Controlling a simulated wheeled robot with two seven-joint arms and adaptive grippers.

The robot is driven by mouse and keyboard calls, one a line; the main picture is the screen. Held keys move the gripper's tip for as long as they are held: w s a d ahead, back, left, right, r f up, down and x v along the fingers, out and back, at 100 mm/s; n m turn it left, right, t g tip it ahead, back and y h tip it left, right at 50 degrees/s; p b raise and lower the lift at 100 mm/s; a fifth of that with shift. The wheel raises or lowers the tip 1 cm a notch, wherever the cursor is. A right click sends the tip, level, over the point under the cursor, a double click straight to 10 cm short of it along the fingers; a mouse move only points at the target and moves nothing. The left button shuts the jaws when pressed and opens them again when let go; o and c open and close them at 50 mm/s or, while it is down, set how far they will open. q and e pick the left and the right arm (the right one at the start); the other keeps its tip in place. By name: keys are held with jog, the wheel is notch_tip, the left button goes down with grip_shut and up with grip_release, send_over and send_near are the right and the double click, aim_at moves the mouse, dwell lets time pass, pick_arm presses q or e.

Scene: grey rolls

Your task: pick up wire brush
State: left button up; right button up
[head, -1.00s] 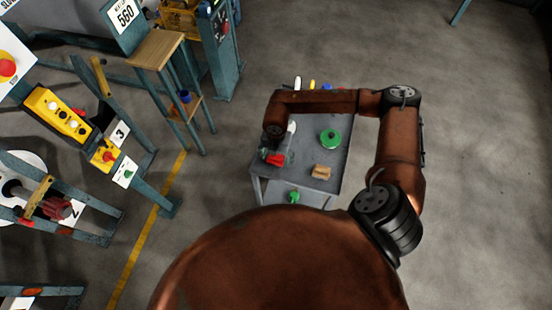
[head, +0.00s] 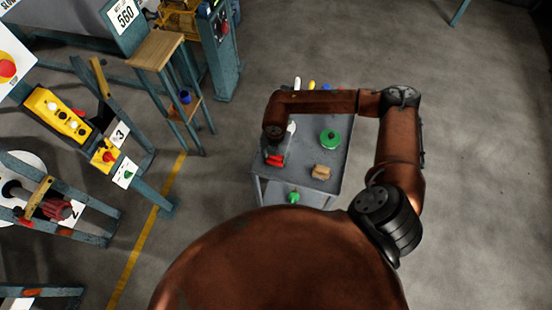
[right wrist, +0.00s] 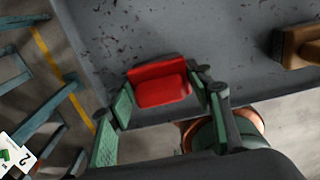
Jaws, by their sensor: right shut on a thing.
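A red block-like object (head: 275,160) is at the left edge of the grey table; it also shows in the right wrist view (right wrist: 160,83). My right gripper (right wrist: 161,97) is shut on it, with a green-padded finger on either side. In the head view my right gripper (head: 276,150) is small and partly hidden by my wrist. A tan, wooden-looking block (head: 321,171) lies apart to the right and shows at the wrist view's right edge (right wrist: 297,44). I cannot tell from its shape whether the red object is the wire brush; its underside is hidden.
The grey table (head: 305,150) also holds a green round object (head: 330,139), a white object (head: 291,127) close to my gripper, and small coloured items at the back edge. A green item (head: 293,197) is below the front edge. A wooden-topped stand (head: 156,49) is at the left.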

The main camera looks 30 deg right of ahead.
jog(key=shift+r, duration=0.55)
notch_tip(320, 180, up, 2)
jog(key=shift+w+r, duration=0.1)
jog(key=shift+r, duration=0.05)
jog(key=s+a+r+p, duration=0.1)
jog(key=s+a+r, duration=0.8)
jog(key=a, duration=0.1)
jog(key=shift+s+a+r, duration=0.15)
jog(key=shift+a+r, duration=0.2)
jog(key=o, duration=0.7)
jog(key=c, duration=0.5)
